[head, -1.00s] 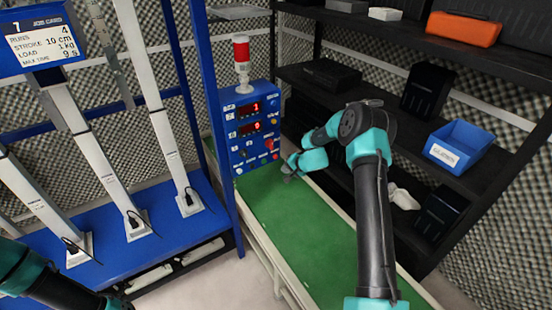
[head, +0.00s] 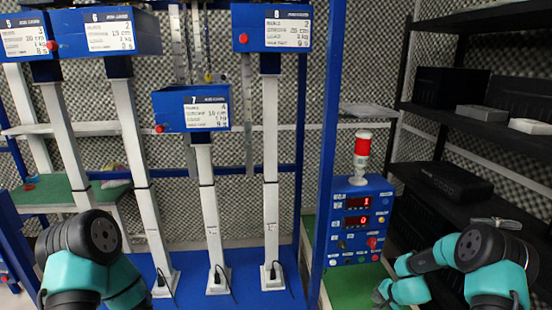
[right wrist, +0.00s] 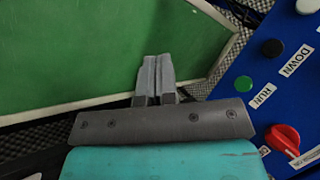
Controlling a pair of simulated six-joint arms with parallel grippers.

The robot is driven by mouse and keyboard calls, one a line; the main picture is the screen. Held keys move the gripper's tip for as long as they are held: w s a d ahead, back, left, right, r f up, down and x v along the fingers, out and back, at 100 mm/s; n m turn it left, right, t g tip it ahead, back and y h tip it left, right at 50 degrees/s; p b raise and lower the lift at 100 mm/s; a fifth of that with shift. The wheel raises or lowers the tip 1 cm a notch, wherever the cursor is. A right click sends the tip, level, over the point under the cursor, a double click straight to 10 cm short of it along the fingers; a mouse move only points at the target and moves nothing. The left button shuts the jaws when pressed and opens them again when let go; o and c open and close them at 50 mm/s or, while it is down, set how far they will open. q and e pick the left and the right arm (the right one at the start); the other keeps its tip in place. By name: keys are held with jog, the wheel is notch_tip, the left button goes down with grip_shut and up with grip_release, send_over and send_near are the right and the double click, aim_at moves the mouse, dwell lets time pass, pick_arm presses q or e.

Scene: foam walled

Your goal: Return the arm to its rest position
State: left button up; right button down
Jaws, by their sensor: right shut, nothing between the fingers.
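My right arm (head: 480,262) comes in at the lower right of the head view, bent toward the blue control panel. My right gripper (head: 381,297) is low beside the panel, over the green belt. In the right wrist view the two grey fingers (right wrist: 155,77) are together, with nothing between them, above the green surface. My left arm (head: 90,255) shows at the lower left of the head view; its gripper is out of the picture.
The control panel (head: 358,222) with a red-topped lamp (head: 362,145) stands close to my right gripper. In the wrist view a red knob (right wrist: 283,140) is at the right. Black shelves (head: 470,130) stand at right; a blue frame (head: 328,130) with several white columns is left.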

jog(key=s+a+f+n+g, duration=0.1)
jog(key=s+a+n+g, duration=0.1)
jog(key=s+a, duration=0.4)
jog(key=s+a+f+n+g, duration=0.1)
jog(key=s+a+n, duration=0.2)
jog(key=s, duration=1.1)
jog(key=s+a+f+n+g, duration=0.1)
jog(key=s+a+n+g, duration=0.1)
jog(key=s+a, duration=0.7)
jog(key=shift+s+f+n+g+h, duration=0.3)
jog(key=shift+s, duration=0.55)
